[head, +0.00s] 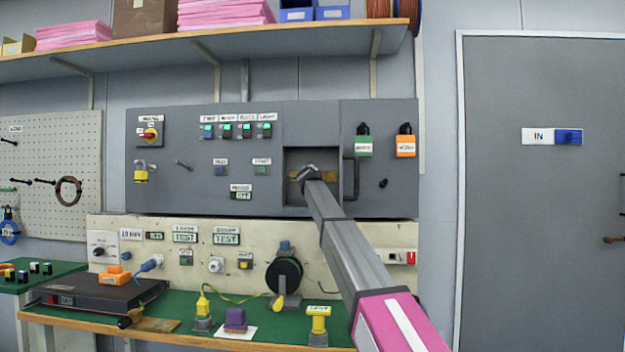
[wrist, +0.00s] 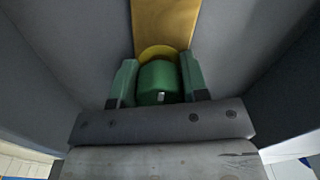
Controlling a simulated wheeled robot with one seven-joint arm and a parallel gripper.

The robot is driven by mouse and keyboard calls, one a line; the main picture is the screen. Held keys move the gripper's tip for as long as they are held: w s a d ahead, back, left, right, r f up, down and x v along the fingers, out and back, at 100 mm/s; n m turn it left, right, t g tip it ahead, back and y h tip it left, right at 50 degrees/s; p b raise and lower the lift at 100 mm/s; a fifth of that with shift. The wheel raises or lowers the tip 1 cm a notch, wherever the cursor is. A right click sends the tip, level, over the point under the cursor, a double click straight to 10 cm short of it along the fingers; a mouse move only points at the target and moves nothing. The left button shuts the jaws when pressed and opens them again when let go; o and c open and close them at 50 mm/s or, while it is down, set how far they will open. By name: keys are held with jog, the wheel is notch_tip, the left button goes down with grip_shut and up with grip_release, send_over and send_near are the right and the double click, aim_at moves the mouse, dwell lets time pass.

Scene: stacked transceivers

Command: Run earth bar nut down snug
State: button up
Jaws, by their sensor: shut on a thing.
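The earth bar (wrist: 165,20) is a flat brass strip at the back of a grey recess in the upper panel. In the wrist view a round yellow brass piece shows at its lower end. The nut (wrist: 158,84) is a green knob-like cylinder with a small pale mark, against that piece. My gripper (wrist: 158,72) is shut on the nut, one green finger on each side. In the head view my gripper (head: 308,173) reaches into the recess, and the nut is too small or hidden to make out. How tight the nut sits cannot be told.
The recess walls (head: 334,165) stand close around my gripper. Green (head: 363,146) and orange (head: 405,146) padlocks hang to the right. Below, a black reel (head: 284,274) and a yellow plug-like part (head: 318,325) stand on the green bench. A grey door (head: 535,150) is at the right.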

jog(key=shift+s+d+f, duration=0.1)
jog(key=shift+s+f, duration=0.15)
jog(key=shift+f, duration=0.05)
jog(key=o, duration=0.8)
jog(key=shift+c, duration=0.2)
jog(key=shift+o, duration=0.9)
jog(key=shift+r, duration=0.2)
jog(key=s, duration=1)
jog(key=shift+s+a, duration=0.25)
jog(key=shift+s, duration=0.15)
